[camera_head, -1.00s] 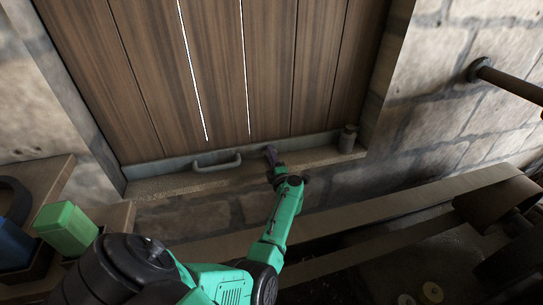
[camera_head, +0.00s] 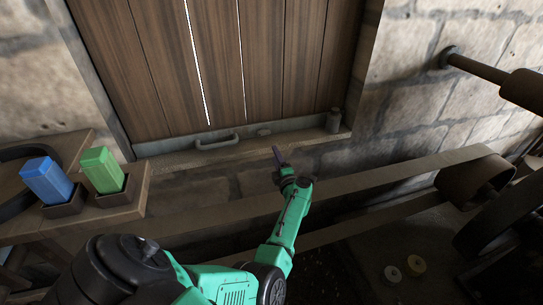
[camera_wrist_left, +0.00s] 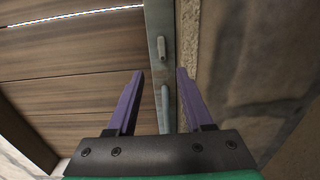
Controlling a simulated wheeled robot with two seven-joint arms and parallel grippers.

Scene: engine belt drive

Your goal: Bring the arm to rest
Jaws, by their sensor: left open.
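My left arm is green and black, with its gripper (camera_head: 280,155) out in front of the stone wall, below the window sill. Its purple fingers also show in the left wrist view (camera_wrist_left: 160,72), spread apart with nothing between them. Beyond the fingers lies the grey metal rail (camera_wrist_left: 154,15) with a small bar-like fitting (camera_wrist_left: 162,48) on it. My right gripper is out of view.
A brown plank shutter (camera_head: 215,60) fills the window above the stone sill (camera_head: 180,160). A blue block (camera_head: 46,180) and a green block (camera_head: 102,169) stand in dark holders at left. A long flat belt (camera_head: 390,187) runs to a drum at right. A pipe (camera_head: 475,68) juts from the wall.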

